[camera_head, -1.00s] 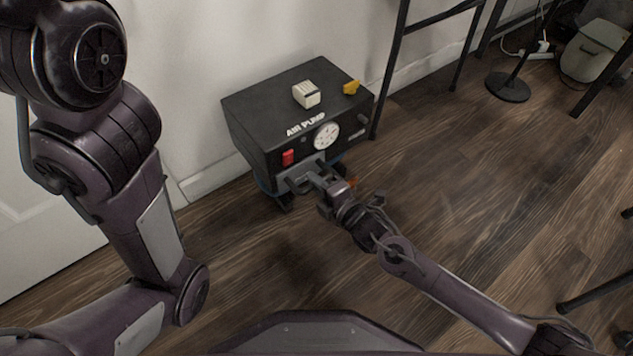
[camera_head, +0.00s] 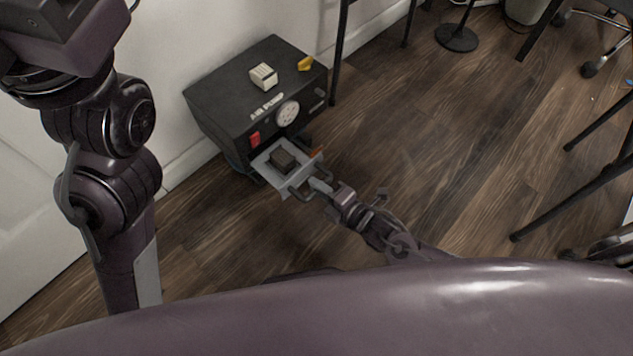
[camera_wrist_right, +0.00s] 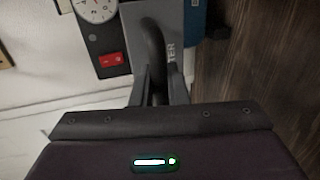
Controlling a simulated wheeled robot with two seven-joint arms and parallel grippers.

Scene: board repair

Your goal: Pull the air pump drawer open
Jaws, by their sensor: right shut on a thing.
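The black air pump (camera_head: 222,92) stands on the floor by the white wall, with a round gauge and a red switch on its front. Its grey drawer (camera_head: 265,163) is pulled out, and a dark block (camera_head: 282,158) lies in it. My right gripper (camera_head: 318,187) is shut on the drawer's dark handle (camera_head: 301,191). The right wrist view shows the fingers (camera_wrist_right: 159,88) around the curved handle (camera_wrist_right: 152,45) against the grey drawer front. My left arm is at the left; its gripper is out of the picture.
A cream box (camera_head: 263,77) and a yellow piece (camera_head: 305,63) sit on top of the pump. A small orange thing (camera_head: 316,153) shows beside the drawer. Black table legs (camera_head: 341,50) stand to the right. The wooden floor in front is largely clear.

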